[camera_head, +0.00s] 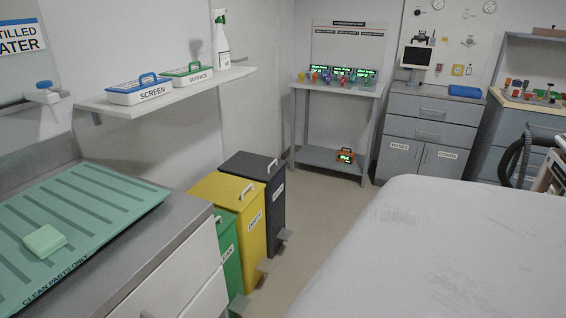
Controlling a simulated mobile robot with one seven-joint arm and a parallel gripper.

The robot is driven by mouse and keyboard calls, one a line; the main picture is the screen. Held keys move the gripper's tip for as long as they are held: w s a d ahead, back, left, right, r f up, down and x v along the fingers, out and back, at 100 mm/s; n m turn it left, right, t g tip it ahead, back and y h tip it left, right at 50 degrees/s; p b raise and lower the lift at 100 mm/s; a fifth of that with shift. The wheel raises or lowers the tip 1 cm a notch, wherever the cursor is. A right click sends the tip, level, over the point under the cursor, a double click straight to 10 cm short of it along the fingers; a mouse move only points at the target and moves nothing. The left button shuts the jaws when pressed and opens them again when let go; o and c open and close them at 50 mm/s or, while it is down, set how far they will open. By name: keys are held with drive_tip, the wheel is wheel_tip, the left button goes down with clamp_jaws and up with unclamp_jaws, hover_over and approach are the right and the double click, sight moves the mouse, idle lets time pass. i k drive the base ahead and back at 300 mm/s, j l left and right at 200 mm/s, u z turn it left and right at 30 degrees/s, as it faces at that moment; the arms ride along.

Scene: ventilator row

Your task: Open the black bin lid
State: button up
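The black bin (275,203) stands at the far end of a row of three bins along the left wall. Its black lid (248,166) lies shut on top, with a light handle (272,165) near its right edge. A grey pedal (285,234) sticks out low at its right side. A label on its front is too small to read. The yellow bin (252,222) stands in front of it and hides part of its side. My gripper is not in this view.
A green bin (229,262) stands nearest, beside the counter (165,235). A wall shelf (165,96) with two boxes and a spray bottle (221,42) hangs above the bins. A large grey-white surface (430,250) fills the lower right. Clear floor (318,210) lies between it and the bins.

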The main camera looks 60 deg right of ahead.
sight(263, 169)
drive_tip(key=z, duration=1.5)
drive_tip(key=i+l, duration=0.25)
drive_tip(key=i, duration=0.25)
drive_tip(key=i+l, duration=0.2)
drive_tip(key=i, duration=0.95)
